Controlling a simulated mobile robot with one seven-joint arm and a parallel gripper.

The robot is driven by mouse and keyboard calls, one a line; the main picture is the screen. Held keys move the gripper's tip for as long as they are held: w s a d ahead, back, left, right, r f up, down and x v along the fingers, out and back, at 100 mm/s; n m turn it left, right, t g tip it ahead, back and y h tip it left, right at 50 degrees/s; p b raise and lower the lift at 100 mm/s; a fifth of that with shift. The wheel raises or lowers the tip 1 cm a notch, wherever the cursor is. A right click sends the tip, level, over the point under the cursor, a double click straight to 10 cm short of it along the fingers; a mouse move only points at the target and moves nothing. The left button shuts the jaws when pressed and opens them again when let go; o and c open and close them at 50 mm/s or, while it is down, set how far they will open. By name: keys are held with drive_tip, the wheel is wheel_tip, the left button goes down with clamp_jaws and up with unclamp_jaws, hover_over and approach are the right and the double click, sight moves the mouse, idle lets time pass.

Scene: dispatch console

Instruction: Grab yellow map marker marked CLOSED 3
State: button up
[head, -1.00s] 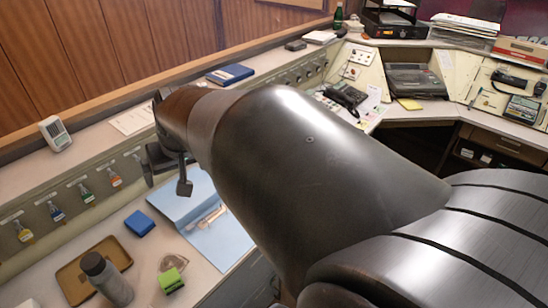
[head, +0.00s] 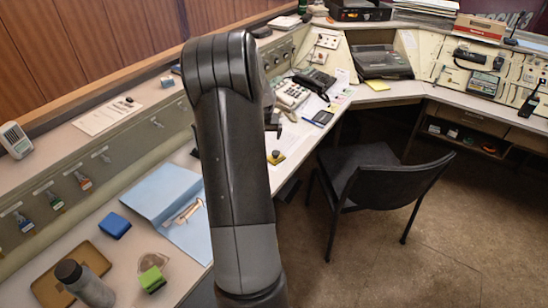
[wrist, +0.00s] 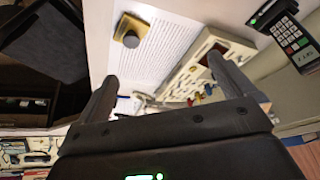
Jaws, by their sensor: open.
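A small yellow piece with a dark knob (head: 275,157), probably the map marker, lies on the desk just right of my arm in the head view. In the wrist view a similar tan-yellow piece with a dark top (wrist: 130,30) lies on a printed white sheet, above and left of the space between my fingers. No "CLOSED 3" lettering is readable on it. My gripper (wrist: 163,72) is open, with nothing between its fingers, and is apart from the piece. In the head view my arm hides most of the gripper; only a dark part shows at its right edge.
A black chair (head: 375,180) stands in front of the desk. A telephone (head: 313,80) and keypad panel sit behind the piece.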

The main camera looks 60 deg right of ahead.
approach(277, 153)
drive_tip(key=shift+m+g, duration=0.4)
drive_tip(key=f, duration=0.1)
drive_tip(key=w+d+f, duration=0.1)
drive_tip(key=w+f, duration=0.1)
drive_tip(key=shift+d+f, duration=0.2)
drive_tip(key=shift+d, duration=0.1)
drive_tip(key=shift+x, duration=3.15)
drive_tip(key=shift+s+a+f, duration=0.1)
drive_tip(key=shift+s+a, duration=0.05)
drive_tip(key=shift+c, duration=0.3)
drive_tip(key=c, duration=1.4)
